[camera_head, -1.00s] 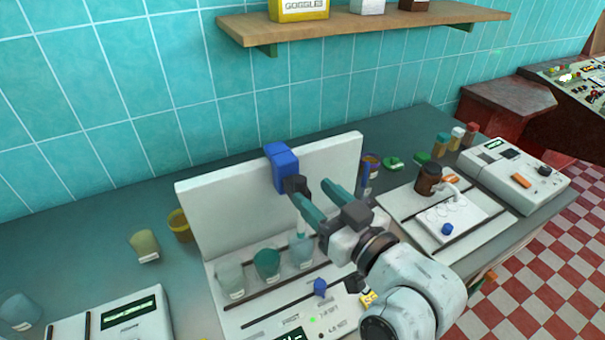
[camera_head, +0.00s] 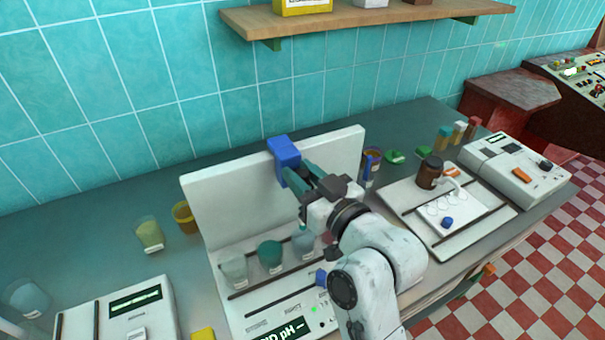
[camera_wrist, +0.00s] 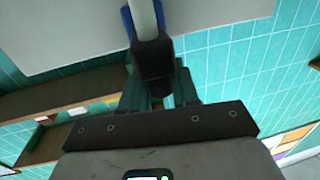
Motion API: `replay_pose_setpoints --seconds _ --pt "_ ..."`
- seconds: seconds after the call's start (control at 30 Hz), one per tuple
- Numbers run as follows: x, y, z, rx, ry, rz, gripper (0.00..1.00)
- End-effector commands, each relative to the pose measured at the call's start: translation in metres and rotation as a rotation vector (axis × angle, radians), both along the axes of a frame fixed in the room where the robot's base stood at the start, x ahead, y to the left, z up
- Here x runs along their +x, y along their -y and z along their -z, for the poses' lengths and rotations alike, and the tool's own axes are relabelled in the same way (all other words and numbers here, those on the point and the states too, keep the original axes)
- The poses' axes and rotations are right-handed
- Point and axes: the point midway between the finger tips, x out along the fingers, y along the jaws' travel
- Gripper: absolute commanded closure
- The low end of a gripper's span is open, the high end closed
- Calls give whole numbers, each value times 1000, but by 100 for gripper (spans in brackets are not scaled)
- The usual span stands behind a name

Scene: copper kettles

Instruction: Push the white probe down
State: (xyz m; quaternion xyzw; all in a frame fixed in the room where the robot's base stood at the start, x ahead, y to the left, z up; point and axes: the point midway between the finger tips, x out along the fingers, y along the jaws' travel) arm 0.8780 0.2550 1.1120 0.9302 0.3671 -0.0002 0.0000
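In the wrist view a white probe (camera_wrist: 144,16) runs up from a dark holder block (camera_wrist: 153,60), with blue behind it. My gripper (camera_wrist: 157,78) has its teal fingers on either side of this dark block; whether they press on it is unclear. In the head view my gripper (camera_head: 301,178) is at the blue block (camera_head: 283,152) on top of the upright white panel (camera_head: 222,195). My gripper and arm hide the dark block and the probe there. A pale blue beaker (camera_head: 303,245) stands below, beside a teal one (camera_head: 270,257) and a clear one (camera_head: 234,269).
A pH meter base (camera_head: 262,303) with a blue knob (camera_head: 321,278) lies under my arm. A brown bottle (camera_head: 428,173) stands on a white device to the right. A wooden shelf (camera_head: 360,20) hangs above. Bare counter (camera_head: 95,215) lies to the left.

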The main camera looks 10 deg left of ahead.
Motion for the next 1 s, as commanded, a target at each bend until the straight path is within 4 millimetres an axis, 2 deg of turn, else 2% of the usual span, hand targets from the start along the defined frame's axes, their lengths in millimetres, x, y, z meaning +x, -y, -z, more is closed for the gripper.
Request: replay_pose_setpoints --seconds 0.03,0.27,0.67,0.87,1.0 --pt "0 0 0 0 0 0 79" --pt "0 0 0 0 0 0 100" --pt "0 0 3 0 0 1 100" --pt "0 1 24 0 0 1 100" --pt "0 1 47 1 1 2 100"
